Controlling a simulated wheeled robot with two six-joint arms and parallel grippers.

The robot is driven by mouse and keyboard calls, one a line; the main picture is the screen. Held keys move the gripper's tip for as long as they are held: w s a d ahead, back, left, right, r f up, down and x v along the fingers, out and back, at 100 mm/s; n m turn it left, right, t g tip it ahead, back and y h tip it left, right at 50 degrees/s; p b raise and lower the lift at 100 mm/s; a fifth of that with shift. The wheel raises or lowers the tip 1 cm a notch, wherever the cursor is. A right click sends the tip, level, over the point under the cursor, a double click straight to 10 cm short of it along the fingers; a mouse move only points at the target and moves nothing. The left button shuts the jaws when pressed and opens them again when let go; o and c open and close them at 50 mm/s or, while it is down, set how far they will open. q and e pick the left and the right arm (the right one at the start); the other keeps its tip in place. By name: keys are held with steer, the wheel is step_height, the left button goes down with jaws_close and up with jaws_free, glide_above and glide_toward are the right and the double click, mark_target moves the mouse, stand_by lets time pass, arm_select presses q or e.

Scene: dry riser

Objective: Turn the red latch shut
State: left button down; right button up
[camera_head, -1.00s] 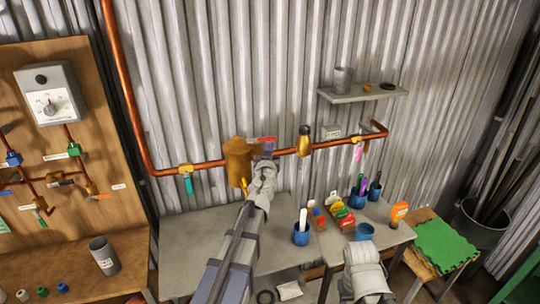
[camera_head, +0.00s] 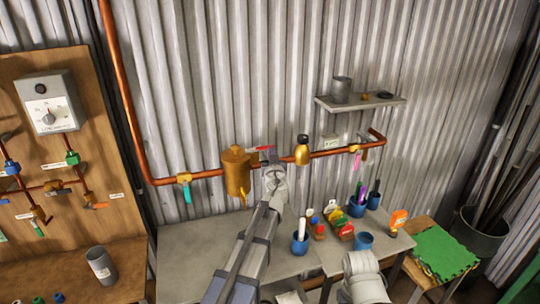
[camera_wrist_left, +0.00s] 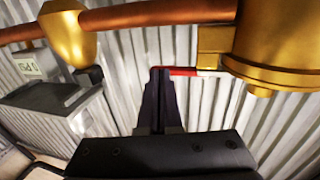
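The red latch (camera_head: 262,148) is a thin red lever on the copper pipe, just right of the brass canister, and lies roughly level. In the left wrist view the red latch (camera_wrist_left: 185,71) runs from the brass fitting to my fingertips. My left gripper (camera_head: 270,160) is at the latch, with its dark fingers (camera_wrist_left: 160,78) together. The fingertips meet or overlap the lever's free end; I cannot tell whether any of it is between them. My right gripper is out of view; only part of my right arm shows at the bottom.
The brass canister (camera_head: 236,170) is close left of the latch, and a brass fitting (camera_head: 302,149) sits to its right. A grey shelf (camera_head: 360,102) is on the wall at right. Below, a grey table (camera_head: 205,240) holds cups and bins.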

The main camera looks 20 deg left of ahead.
arm_select(q)
steer(key=s+d, duration=0.8)
steer(key=s, duration=0.3)
steer(key=shift+d, duration=0.25)
